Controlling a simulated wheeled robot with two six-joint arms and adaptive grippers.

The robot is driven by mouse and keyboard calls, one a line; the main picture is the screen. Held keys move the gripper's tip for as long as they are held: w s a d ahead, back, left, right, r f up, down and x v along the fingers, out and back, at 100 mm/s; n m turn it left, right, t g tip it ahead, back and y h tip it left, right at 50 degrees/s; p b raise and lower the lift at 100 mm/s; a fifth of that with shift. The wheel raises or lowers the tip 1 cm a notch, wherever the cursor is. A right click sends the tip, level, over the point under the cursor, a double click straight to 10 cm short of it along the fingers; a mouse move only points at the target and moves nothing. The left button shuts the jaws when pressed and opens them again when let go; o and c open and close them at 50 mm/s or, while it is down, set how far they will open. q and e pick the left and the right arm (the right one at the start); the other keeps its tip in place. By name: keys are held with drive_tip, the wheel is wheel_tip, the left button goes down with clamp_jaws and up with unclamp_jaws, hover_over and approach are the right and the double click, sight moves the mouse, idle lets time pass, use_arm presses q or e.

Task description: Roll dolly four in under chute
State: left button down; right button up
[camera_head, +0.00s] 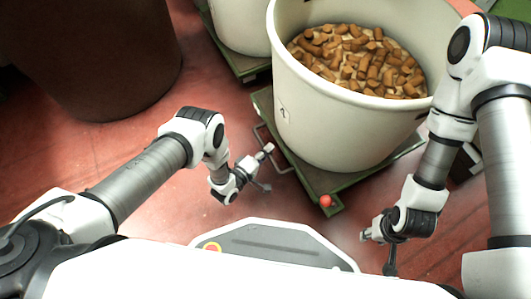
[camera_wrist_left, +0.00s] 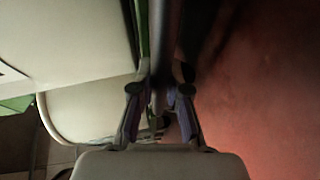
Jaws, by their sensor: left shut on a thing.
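A green dolly (camera_head: 333,186) carries a large cream tub (camera_head: 345,135) filled with cork stoppers (camera_head: 360,62). A small mark on the tub is too small to read. A thin metal handle (camera_head: 286,170) stands out from the dolly's left side, and a red knob (camera_head: 325,200) sits at its near corner. My left gripper (camera_head: 264,168) is at this handle. In the left wrist view its fingers (camera_wrist_left: 160,92) are shut on a dark bar between them. My right gripper (camera_head: 378,252) is right of the red knob, its fingers apart and empty. No chute is identifiable.
Another cream tub (camera_head: 240,28) on a green dolly (camera_head: 232,55) stands just behind, at the top. A big dark brown round body (camera_head: 95,60) fills the upper left. Red floor (camera_head: 120,140) lies clear between it and the dolly.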

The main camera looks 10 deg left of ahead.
use_arm(q)
drive_tip(key=shift+w+d, duration=0.15)
drive_tip(key=shift+w, duration=0.1)
drive_tip(key=c, duration=1.1)
unclamp_jaws()
drive_tip(key=shift+d, duration=0.15)
drive_tip(key=shift+c, duration=0.2)
drive_tip(key=v, duration=1.2)
drive_tip(key=shift+w, duration=0.1)
